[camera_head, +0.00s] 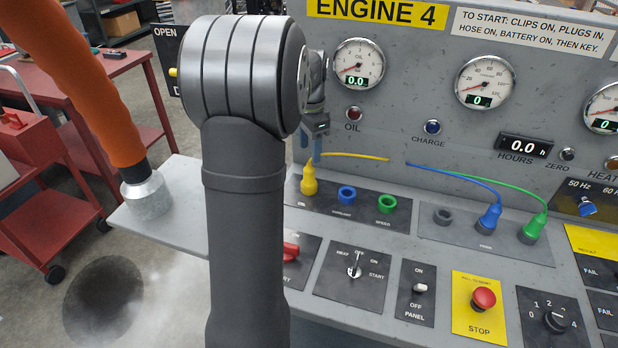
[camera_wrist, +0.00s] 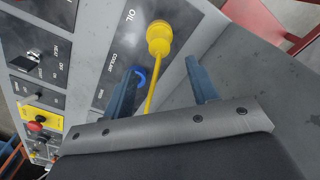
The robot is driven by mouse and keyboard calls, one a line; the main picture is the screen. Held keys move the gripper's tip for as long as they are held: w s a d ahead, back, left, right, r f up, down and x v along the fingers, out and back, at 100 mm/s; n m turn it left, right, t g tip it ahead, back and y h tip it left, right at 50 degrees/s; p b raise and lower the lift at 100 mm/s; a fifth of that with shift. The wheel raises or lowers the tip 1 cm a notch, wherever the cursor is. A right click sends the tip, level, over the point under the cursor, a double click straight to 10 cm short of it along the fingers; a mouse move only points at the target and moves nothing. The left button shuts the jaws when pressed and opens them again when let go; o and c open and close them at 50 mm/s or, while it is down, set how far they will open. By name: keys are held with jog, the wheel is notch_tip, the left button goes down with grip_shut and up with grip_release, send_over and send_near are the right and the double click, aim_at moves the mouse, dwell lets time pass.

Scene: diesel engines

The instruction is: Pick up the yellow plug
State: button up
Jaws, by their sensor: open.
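The yellow plug (camera_head: 309,181) stands upright at the OIL position, at the left end of the dark socket panel (camera_head: 418,228). Its thin yellow cable (camera_head: 350,156) runs off to the right in the head view. My gripper (camera_head: 311,158) is just above the plug with its blue fingers pointing down. In the wrist view, my gripper (camera_wrist: 162,66) is open, and the plug (camera_wrist: 158,38) shows beyond and between the fingertips. The cable passes between the fingers. The fingers appear apart from the plug. My arm hides part of the console in the head view.
A blue socket (camera_head: 346,194) and a green socket (camera_head: 387,204) sit right of the plug. A blue plug (camera_head: 489,217) and a green plug (camera_head: 535,228) stand on the panel further right. An orange hose (camera_head: 85,75) rises at the left. The gauge wall is close behind my gripper.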

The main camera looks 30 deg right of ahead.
aim_at(309, 167)
notch_tip(309, 167, down, 10)
jog(key=shift+a+r, duration=0.15)
jog(key=shift+r, duration=0.1)
dwell(0.3)
jog(key=c, duration=0.9)
jog(key=shift+r, duration=0.1)
